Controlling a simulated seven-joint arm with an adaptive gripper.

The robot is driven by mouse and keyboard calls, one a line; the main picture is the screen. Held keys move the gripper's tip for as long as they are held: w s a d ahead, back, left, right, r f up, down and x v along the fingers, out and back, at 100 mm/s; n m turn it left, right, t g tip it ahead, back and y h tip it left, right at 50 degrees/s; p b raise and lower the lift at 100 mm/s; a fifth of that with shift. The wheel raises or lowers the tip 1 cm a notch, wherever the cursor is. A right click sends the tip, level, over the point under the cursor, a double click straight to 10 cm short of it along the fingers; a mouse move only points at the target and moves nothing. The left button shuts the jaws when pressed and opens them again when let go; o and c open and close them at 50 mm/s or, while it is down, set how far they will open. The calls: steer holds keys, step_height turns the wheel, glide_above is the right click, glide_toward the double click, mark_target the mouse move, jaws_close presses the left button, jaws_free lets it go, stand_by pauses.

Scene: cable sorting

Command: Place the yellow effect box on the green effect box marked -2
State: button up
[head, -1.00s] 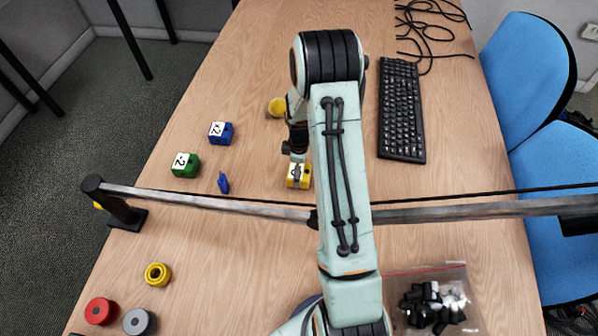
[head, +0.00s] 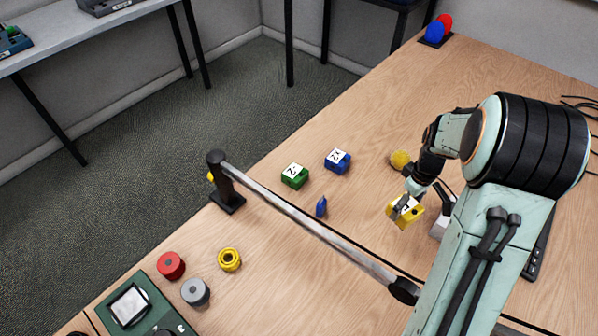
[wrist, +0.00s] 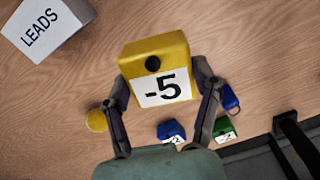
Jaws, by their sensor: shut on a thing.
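The yellow effect box (wrist: 158,68) fills the middle of the wrist view, with a white label reading -5 and a black knob. My gripper (wrist: 165,92) is shut on it, one finger on each side. In the head view the yellow box (head: 405,211) hangs tilted in my gripper (head: 412,194), seemingly just above the table. The green effect box (head: 294,176) marked -2 stands on the table to the left of it, with its white label up.
A blue box (head: 337,161) marked x2 stands beside the green box. A small blue object (head: 321,207) lies in front of them. A yellow round object (head: 399,160) is behind the gripper. A metal bar (head: 300,216) on a black post crosses in front. A LEADS box (wrist: 45,32) is nearby.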

steer(key=w+a+r+n, duration=0.2)
steer(key=w+a+r, duration=0.1)
steer(key=a, duration=0.7)
steer(key=w+a+r+n, duration=0.1)
steer(key=w+a+r, duration=0.2)
steer(key=a, duration=0.7)
glide_toward(295, 172)
steer(key=shift+s+d+f, duration=0.1)
steer(key=shift+s+f, duration=0.55)
steer(key=shift+s, duration=0.05)
steer(key=shift+w+f, duration=0.75)
steer(key=shift+f, duration=1.5)
steer(key=shift+f, duration=0.1)
steer(key=o, duration=1.2)
steer(key=shift+o, duration=0.2)
